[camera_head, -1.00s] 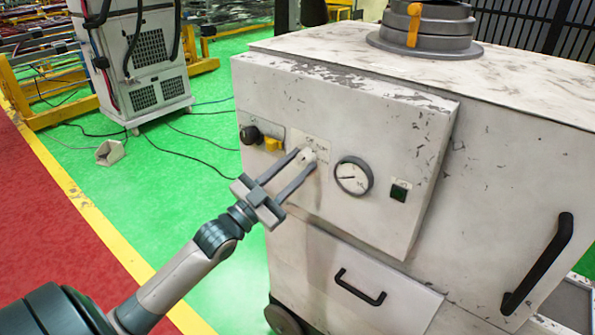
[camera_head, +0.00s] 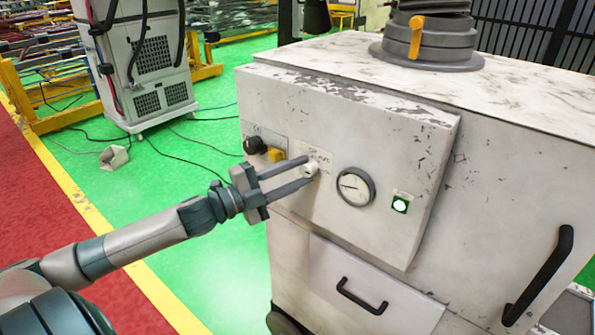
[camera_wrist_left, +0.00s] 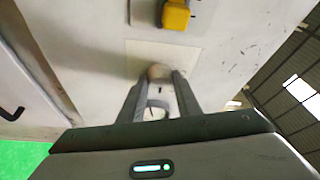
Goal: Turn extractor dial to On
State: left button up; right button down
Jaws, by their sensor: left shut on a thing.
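The extractor dial (camera_head: 310,169) is a small pale knob on the front panel of the grey-white extractor cabinet (camera_head: 340,120). My left gripper (camera_head: 307,172) reaches it from the left, with its two long fingers on either side of the dial and shut on it. In the left wrist view the dial (camera_wrist_left: 159,72) shows between the fingertips, close to the panel; a dark mark shows near it. The label beside the dial is too small to read. My right gripper is not in view.
A black drawer handle (camera_head: 361,296) is below.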

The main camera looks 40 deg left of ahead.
pick_arm(q)
jog(key=shift+m, duration=0.5)
jog(key=o, duration=1.1)
jog(key=shift+c, duration=0.2)
jog(key=shift+s+a, duration=0.1)
jog(key=shift+b+v, duration=0.5)
jog(key=shift+v, duration=0.8)
jog(key=b+v, duration=0.2)
jog(key=v, duration=1.2)
jog(key=shift+s+r, duration=0.2)
jog(key=shift+s, duration=0.05)
jog(key=shift+a, duration=0.2)
